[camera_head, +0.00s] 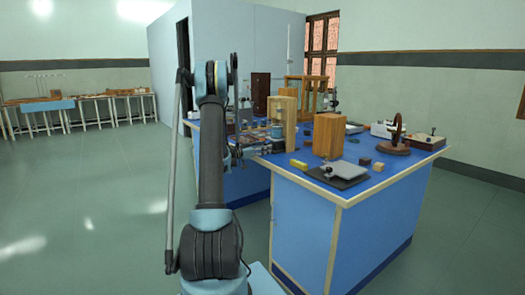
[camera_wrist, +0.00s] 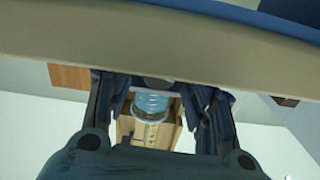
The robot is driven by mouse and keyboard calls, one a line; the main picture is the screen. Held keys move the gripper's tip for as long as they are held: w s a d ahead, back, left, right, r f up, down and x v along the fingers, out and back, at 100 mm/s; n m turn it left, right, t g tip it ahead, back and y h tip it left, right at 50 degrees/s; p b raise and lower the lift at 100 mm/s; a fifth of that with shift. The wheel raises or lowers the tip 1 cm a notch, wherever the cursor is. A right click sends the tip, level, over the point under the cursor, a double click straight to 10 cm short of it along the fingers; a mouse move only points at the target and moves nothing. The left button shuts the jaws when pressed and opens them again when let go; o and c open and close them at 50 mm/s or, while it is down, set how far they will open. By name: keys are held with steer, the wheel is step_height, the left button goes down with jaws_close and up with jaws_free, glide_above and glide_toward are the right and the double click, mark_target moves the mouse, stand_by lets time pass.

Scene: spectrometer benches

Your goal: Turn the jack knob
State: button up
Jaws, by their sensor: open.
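A low device with a pale grey plate (camera_head: 347,170) sits on a dark base near the front corner of the blue bench. It looks like the jack, with a small dark knob (camera_head: 328,173) at its left side. My gripper (camera_wrist: 158,98) is open in the wrist view, with one finger on each side. A light blue round part and a wooden frame (camera_wrist: 152,132) show between the fingers, seemingly behind them; I cannot tell whether anything touches. In the head view my arm stands left of the jack and hides most of the gripper.
The blue bench (camera_head: 306,225) has a pale edge strip. A wooden block (camera_head: 327,136) stands behind the jack, and a wooden frame (camera_head: 291,125) stands to its left. A brown ring stand (camera_head: 396,134) is at right. The floor (camera_head: 90,215) at left is clear.

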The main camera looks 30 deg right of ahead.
steer(key=c, duration=1.1)
steer(key=shift+w+n, duration=0.15)
steer(key=shift+n, duration=2.15)
steer(key=o, duration=1.1)
